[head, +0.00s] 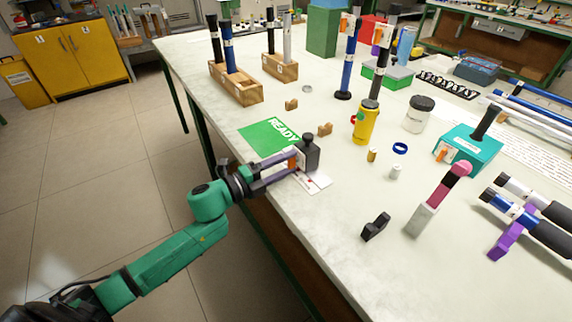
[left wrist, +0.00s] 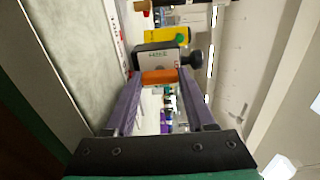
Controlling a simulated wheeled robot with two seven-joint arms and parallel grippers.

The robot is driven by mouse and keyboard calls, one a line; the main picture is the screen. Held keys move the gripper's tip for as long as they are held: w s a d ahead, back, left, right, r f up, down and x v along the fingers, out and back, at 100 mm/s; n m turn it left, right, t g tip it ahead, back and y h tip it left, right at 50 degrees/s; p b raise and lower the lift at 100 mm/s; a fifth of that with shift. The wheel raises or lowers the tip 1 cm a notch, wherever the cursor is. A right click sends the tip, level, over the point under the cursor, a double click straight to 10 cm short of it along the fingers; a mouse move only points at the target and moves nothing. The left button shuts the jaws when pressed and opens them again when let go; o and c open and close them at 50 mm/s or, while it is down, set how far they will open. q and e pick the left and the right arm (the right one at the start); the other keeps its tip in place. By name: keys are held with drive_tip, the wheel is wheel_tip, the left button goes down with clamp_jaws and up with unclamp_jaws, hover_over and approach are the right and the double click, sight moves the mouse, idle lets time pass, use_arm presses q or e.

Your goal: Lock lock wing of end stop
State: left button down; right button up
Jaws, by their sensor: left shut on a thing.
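The end stop (head: 308,155) is a dark grey block with a black knob on top, standing at the table's left edge by a white card. In the left wrist view its pale labelled face (left wrist: 158,58) shows, with the knob to the right. Its orange lock wing (left wrist: 160,77) sits between my left fingertips, and a bit of the wing (head: 293,162) shows in the head view. My left gripper (head: 287,164) reaches in from the left, its fingers shut on the wing. My right gripper is not in view.
A green READY mat (head: 262,138) lies just behind the end stop. A yellow bottle (head: 366,122), a white jar (head: 419,114) and small parts stand to the right. A black clip (head: 376,227) lies nearer. Wooden rod blocks (head: 235,86) stand at the back left.

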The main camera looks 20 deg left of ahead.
use_arm(q)
drive_tip(key=shift+c, duration=1.2)
unclamp_jaws()
